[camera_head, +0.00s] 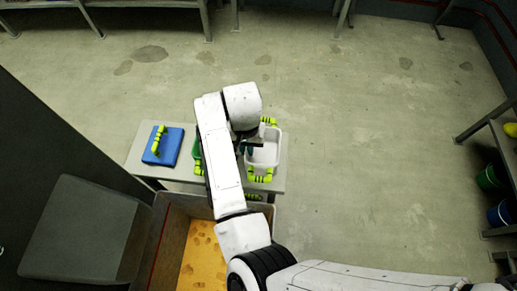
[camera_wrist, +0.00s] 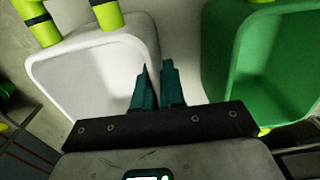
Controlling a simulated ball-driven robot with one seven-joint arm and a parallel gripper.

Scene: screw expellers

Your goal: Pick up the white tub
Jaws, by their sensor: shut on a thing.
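The white tub (camera_head: 266,154), with yellow-green handles (camera_head: 261,178) at its near and far ends, stands at the right end of a small table. In the wrist view the white tub (camera_wrist: 90,75) fills the left side. My gripper (camera_head: 248,148) is at the tub's left wall. Its teal fingers (camera_wrist: 157,85) show close together at the tub's edge in the wrist view, shut on the tub's wall. The exact contact is partly hidden by the fingers.
A green tub (camera_wrist: 270,60) stands close beside the white one, mostly hidden by my arm in the head view. A blue item (camera_head: 163,147) with a yellow-green handle is on the table's left end. An open bin (camera_head: 168,245) with a yellow bottom stands in front.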

